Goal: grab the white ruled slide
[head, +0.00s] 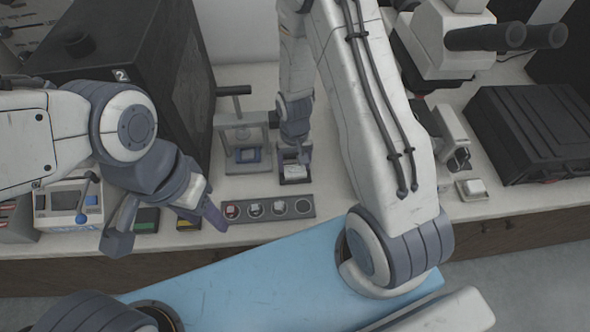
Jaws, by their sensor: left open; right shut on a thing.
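My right gripper (294,158) points down at the back of the bench and is shut on a small pale piece (294,173), which looks like the white slide. Any ruled lines are too small to make out. The piece is at a small dark block, and I cannot tell whether it rests there or is lifted. My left gripper (166,236) is open and empty, its fingers wide apart above the bench's front edge, left of the dark strip.
A dark strip (268,211) with several round wells lies at the front. A small press (242,150) stands left of my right gripper. A microscope (450,45), a black case (530,130) and a small white-topped block (474,188) stand right. A large dark box (130,60) fills the back left.

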